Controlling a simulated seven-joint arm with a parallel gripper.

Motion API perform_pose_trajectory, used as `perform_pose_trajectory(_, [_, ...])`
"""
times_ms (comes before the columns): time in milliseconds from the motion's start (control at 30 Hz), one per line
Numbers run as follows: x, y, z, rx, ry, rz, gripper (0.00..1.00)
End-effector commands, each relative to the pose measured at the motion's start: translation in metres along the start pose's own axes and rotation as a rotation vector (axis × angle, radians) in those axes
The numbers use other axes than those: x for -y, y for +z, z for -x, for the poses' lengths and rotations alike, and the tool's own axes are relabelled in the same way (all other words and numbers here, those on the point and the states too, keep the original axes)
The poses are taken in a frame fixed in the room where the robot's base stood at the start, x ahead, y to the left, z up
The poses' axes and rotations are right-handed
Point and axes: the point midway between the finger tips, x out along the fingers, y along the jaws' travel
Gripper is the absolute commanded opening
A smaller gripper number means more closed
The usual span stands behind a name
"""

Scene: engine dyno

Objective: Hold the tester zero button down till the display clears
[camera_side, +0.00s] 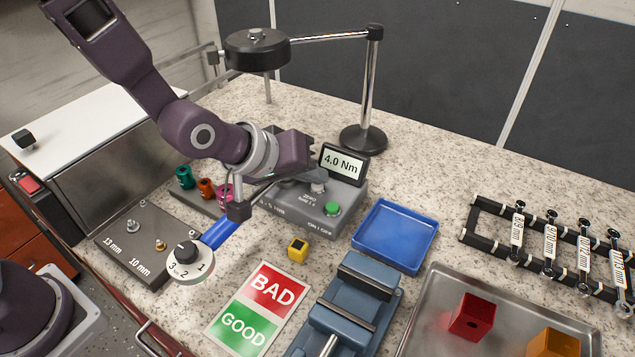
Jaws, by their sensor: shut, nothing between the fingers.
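The grey tester (347,193) stands at the middle of the counter. Its display (342,164) is lit and reads 4.0 Nm. A pale round part (318,187) sits on the tester's top by the ZERO lettering, left of the green button (332,209). My gripper (303,172) is over the tester's rear left part, beside the display. It looks shut, with nothing seen in it. Its fingertips are hard to make out, and I cannot tell whether they touch the zero button.
A blue tray (398,227) is right of the tester, with a blue vise (350,305) in front. A yellow cube (298,248) and a BAD/GOOD card (258,308) lie in front. A lamp-like stand (364,138) rises behind. A numbered dial (190,265) is at left.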

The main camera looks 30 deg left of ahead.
Motion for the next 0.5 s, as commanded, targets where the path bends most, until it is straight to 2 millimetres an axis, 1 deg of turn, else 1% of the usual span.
perform_pose_trajectory(33, [0.0078, 0.0016, -0.0017, 0.007, -0.019, 0.008, 0.0])
perform_pose_trajectory(500, [0.0128, 0.0033, -0.0048, 0.008, -0.027, 0.011, 0.0])
